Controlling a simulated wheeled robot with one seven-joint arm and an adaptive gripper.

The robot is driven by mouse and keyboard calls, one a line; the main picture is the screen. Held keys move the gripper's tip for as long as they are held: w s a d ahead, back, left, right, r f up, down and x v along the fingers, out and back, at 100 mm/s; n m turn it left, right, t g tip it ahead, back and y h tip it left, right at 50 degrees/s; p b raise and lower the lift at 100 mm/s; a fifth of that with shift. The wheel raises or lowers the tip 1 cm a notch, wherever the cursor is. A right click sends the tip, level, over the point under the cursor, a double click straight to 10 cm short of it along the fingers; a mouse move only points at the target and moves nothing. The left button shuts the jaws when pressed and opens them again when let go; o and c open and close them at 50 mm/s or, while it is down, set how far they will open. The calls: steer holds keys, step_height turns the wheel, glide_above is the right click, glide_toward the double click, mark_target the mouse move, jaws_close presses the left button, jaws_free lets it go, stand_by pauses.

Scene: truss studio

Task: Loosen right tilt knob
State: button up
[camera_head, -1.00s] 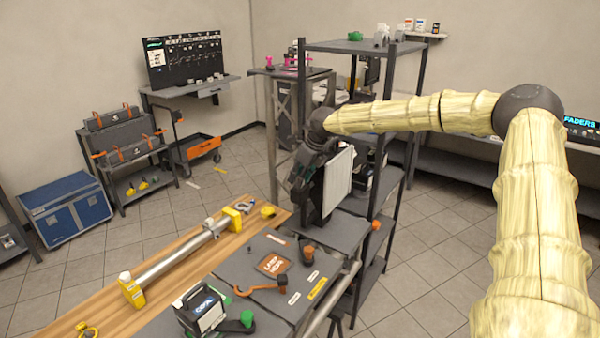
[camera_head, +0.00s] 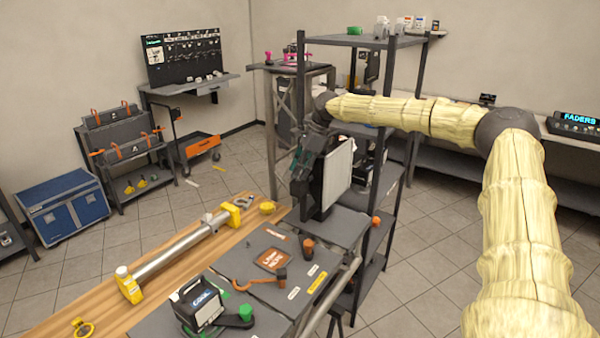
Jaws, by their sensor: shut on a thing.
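A panel light with a white face (camera_head: 338,172) and a dark body stands upright at the far end of the dark worktop. My gripper (camera_head: 300,186) is at the left side of this panel, pointing down and touching or very close to its edge. Its fingers are shut on a small part there. I take this to be the right tilt knob, but the fingers and wrist hide it, so its shape and turn cannot be seen.
The dark worktop (camera_head: 262,238) holds an orange-handled piece (camera_head: 262,282), an orange knob (camera_head: 308,247) and a black boxed unit (camera_head: 203,300) with a green knob. A metal tube with yellow ends (camera_head: 180,248) lies on the wooden bench. A tall shelf rack (camera_head: 396,150) stands close behind the panel.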

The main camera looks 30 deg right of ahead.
steer(key=shift+d+n, duration=0.1)
steer(key=shift+n, duration=0.2)
stand_by(0.4)
steer(key=o, duration=1)
steer(key=shift+d+f, duration=0.1)
steer(key=shift+r, duration=0.55)
steer(key=v, duration=1.1)
steer(key=shift+w+d+f, duration=0.1)
steer(key=shift+d, duration=0.15)
